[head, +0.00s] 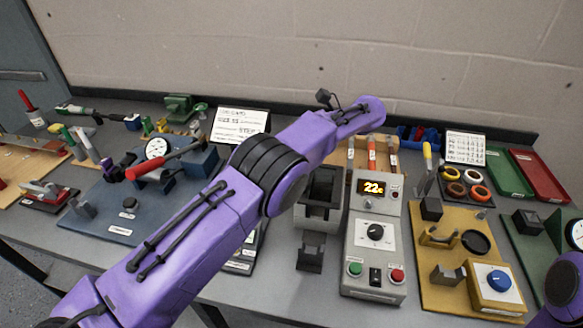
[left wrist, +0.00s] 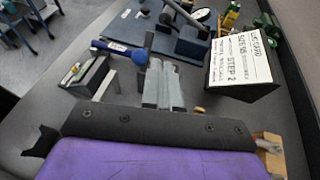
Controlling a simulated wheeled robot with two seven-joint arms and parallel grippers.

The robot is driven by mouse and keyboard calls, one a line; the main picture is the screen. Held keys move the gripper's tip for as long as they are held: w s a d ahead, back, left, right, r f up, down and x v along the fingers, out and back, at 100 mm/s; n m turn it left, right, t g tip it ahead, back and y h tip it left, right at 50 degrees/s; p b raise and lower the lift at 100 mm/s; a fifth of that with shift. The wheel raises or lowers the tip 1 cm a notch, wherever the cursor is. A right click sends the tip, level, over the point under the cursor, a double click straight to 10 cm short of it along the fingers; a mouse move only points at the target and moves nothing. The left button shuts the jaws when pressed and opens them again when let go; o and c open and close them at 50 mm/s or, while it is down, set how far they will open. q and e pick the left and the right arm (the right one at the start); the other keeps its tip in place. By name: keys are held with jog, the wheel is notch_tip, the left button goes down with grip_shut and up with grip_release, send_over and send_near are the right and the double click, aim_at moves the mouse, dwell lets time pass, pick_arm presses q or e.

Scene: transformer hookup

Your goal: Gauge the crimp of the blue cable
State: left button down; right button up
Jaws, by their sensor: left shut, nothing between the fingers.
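My left arm crosses the head view from bottom left to the back centre, and its fingers cannot be made out there. In the left wrist view my left gripper (left wrist: 163,88) is shut and empty above the grey bench. A blue-handled item with a round blue end (left wrist: 122,49) lies beyond its fingers; I cannot tell whether it is the blue cable. A white dial gauge (head: 157,148) stands on a blue plate (head: 110,207), with a red-handled tool (head: 165,160) beside it. No crimp is clearly visible. Only a purple part of my right arm shows at lower right; its gripper is out of view.
A white step card (head: 240,124) stands behind my left arm and shows in the left wrist view (left wrist: 241,58). A grey box with a lit display (head: 371,187) is right of centre. A tan board (head: 450,298), coloured rings (head: 455,188) and green and red trays (head: 538,174) crowd the right.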

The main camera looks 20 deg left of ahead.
pick_arm(q)
jog(key=d, duration=0.3)
jog(key=d+t, duration=0.1)
jog(key=d, duration=0.3)
jog(key=s+d+t, duration=0.1)
jog(key=d, duration=0.3)
jog(key=shift+d+f+m+h, duration=0.1)
jog(key=shift+f+m+h, duration=0.25)
jog(key=shift+m+h, duration=0.05)
jog(key=shift+w+f, duration=0.1)
jog(key=shift+a+f+b, duration=0.2)
jog(key=shift+a+b, duration=0.15)
jog(key=shift+b, duration=0.1)
jog(key=b+x, duration=0.1)
jog(key=x, duration=0.1)
jog(key=shift+s+a+f, duration=0.1)
jog(key=shift+s+a, duration=0.1)
jog(key=shift+a, duration=0.15)
jog(key=s+a+f+p, duration=0.2)
jog(key=a+p, duration=0.2)
jog(key=a, duration=0.5)
jog(key=shift+s+a, duration=0.15)
jog(key=shift+s, duration=0.25)
pick_arm(e)
jog(key=shift+s+d+r, duration=0.1)
jog(key=shift+s+r, duration=0.05)
jog(key=shift+r, duration=0.35)
jog(key=shift+s+r, duration=0.15)
jog(key=shift+r, duration=0.35)
jog(key=shift+f, duration=0.15)
